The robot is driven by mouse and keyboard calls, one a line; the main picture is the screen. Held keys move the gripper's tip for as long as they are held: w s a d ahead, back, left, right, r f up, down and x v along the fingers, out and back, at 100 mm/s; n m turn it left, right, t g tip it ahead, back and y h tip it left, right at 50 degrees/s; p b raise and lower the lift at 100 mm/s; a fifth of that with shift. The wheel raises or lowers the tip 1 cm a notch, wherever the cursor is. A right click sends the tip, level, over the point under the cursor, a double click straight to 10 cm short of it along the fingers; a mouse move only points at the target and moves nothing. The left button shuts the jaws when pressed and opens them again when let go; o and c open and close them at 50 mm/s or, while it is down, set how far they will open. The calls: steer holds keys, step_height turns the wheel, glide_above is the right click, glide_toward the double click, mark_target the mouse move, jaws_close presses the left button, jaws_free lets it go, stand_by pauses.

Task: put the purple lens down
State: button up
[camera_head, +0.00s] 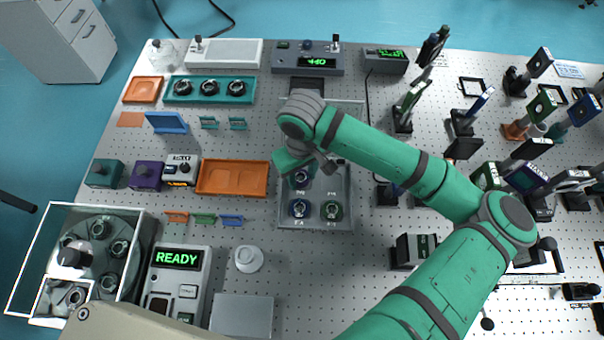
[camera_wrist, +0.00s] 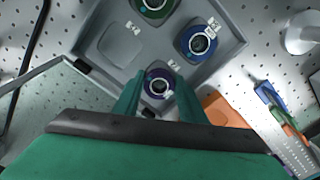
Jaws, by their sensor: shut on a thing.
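The purple lens (camera_wrist: 158,83) is a small round mount with a dark ringed centre. In the wrist view it sits between the fingertips of my gripper (camera_wrist: 160,92), which is shut on it. In the head view my gripper (camera_head: 301,168) reaches down over the upper left part of the grey tray (camera_head: 344,222), and the purple lens (camera_head: 301,178) shows just below it. The lens is in or just above that compartment; I cannot tell whether it touches the floor. A blue lens (camera_head: 299,208) and a green lens (camera_head: 331,210) sit in the front compartments.
The fourth compartment (camera_wrist: 122,43) is empty. An orange tray (camera_head: 232,192) lies just left of the grey tray, with small coloured clips (camera_head: 204,218) in front of it. A white round piece (camera_head: 248,259) stands at the front left. Several optics on posts crowd the right side.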

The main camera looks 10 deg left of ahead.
mark_target(302, 179)
steer(key=shift+s+f, duration=0.1)
steer(key=shift+f, duration=0.15)
steer(key=shift+f, duration=0.4)
steer(key=o, duration=1.1)
steer(key=shift+o, duration=0.2)
steer(key=shift+a+r, duration=0.1)
steer(key=shift+r, duration=0.2)
step_height(302, 179, up, 13)
steer(key=shift+f, duration=0.15)
